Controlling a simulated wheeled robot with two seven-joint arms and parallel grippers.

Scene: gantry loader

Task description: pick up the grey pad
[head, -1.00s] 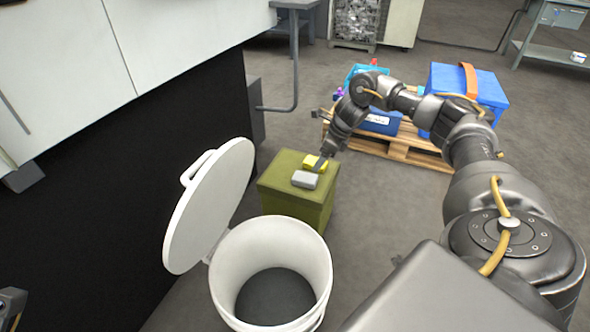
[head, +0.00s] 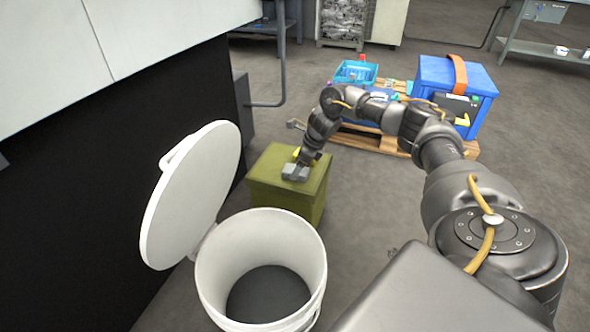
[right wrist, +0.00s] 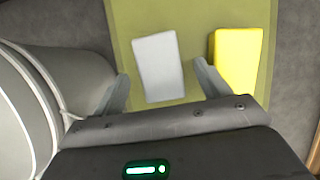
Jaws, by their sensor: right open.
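The grey pad (head: 294,174) lies on top of the olive green box (head: 268,190) in the head view. In the right wrist view the grey pad (right wrist: 159,66) lies between the two open fingers of my right gripper (right wrist: 164,90), toward their tips. A yellow pad (right wrist: 238,58) lies to its right, just beyond the right finger. In the head view my right gripper (head: 300,167) is down at the pads and partly covers the yellow one. Contact with the grey pad cannot be made out. My left gripper is out of view.
A white bucket (head: 212,262) with its lid (head: 192,195) tilted open stands in front of the green box. A pallet (head: 370,143) with a blue cooler box (head: 440,80) and a teal crate (head: 352,72) is behind. A large machine stands at the left.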

